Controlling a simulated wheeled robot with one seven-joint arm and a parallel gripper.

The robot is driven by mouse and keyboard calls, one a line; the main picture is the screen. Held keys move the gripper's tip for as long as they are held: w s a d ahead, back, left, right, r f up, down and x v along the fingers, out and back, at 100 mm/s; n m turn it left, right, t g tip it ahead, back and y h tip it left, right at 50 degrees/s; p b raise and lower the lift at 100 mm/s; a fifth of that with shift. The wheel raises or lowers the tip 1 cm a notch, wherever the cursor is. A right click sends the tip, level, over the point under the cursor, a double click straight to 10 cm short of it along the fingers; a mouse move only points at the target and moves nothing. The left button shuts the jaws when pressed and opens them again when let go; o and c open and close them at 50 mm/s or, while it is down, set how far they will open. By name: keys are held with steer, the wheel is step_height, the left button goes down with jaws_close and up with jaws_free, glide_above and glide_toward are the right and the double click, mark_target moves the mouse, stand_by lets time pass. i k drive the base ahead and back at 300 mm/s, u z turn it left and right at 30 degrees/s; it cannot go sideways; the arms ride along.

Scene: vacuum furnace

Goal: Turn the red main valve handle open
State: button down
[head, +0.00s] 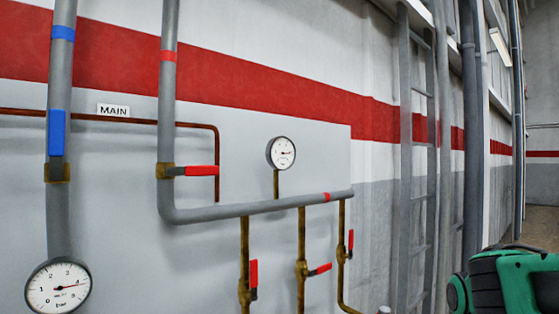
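A red lever handle (202,171) sits on a brass valve (165,171) in the grey vertical pipe with the red band. The lever points right, level, across the pipe. A white MAIN label (113,110) is on the wall to the left of that pipe. To its left, a blue lever handle (57,133) points up along another grey pipe. A green and black part, which looks like part of my arm, shows at the lower right, well apart from the red handle. My gripper's fingers are not in view.
Three smaller red levers (320,269) sit on brass branch pipes below the horizontal grey pipe (260,207). A round gauge (281,153) stands above it, another (57,287) at lower left. A thin copper pipe (205,125) runs behind the handle. A ladder (404,160) stands to the right.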

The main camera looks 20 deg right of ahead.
mark_target(187, 170)
steer(key=u, duration=0.85)
steer(key=k, duration=1.2)
steer(key=z, duration=0.65)
steer(key=i, duration=1)
